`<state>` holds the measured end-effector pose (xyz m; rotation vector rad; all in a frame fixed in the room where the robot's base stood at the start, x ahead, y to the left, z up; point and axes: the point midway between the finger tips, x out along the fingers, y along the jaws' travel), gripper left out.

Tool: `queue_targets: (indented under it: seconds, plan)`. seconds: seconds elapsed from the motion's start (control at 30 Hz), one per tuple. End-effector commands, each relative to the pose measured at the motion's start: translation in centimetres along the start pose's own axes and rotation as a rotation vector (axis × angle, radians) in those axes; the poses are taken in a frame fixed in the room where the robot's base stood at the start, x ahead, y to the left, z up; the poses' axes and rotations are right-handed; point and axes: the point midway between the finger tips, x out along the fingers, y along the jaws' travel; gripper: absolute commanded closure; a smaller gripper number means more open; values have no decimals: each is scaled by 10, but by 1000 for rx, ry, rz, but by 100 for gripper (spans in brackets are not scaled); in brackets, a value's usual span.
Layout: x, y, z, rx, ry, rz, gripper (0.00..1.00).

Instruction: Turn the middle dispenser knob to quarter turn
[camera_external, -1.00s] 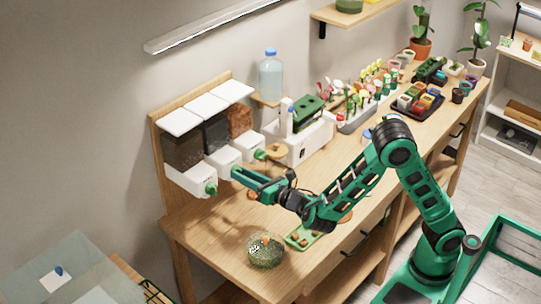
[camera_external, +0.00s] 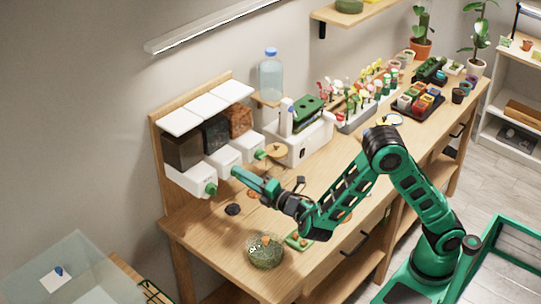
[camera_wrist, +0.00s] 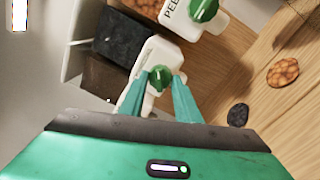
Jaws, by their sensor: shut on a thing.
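A wall dispenser (camera_external: 158,150) has three white spouts with green knobs and hoppers of brown, black and reddish material. My gripper (camera_wrist: 160,88) is shut on the middle knob (camera_wrist: 160,75), which sits between its fingertips on the middle white spout (camera_wrist: 150,60). In the external view my gripper (camera_external: 236,173) reaches the middle spout from the right. The left knob (camera_external: 211,189) and right knob (camera_external: 259,154) are free; the right one also shows in the wrist view (camera_wrist: 203,10). My fingers partly cover the middle knob, so its exact angle is hard to read.
A dark patch (camera_external: 233,209) lies on the wooden counter (camera_external: 205,232) below the spouts, near an orange-brown patch (camera_wrist: 284,72). A round green glass bowl (camera_external: 265,252) and green tray (camera_external: 298,240) stand near the front edge. A white machine (camera_external: 300,145) stands right of the dispenser.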

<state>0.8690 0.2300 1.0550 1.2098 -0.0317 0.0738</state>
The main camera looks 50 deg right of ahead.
Motion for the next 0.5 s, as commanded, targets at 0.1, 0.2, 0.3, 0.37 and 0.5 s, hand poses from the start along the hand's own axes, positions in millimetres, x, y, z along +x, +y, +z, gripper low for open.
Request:
queue_targets:
  seconds: [0.1,0.2,0.3,0.37,0.5]
  plan:
    - [0,-3,0,106,-9,-5,93]
    - [0,-3,0,195,-16,-3,93]
    - [0,-3,0,278,-22,-1,93]
    - [0,-3,0,324,-26,-1,93]
    - [-1,-3,0,414,-33,-1,93]
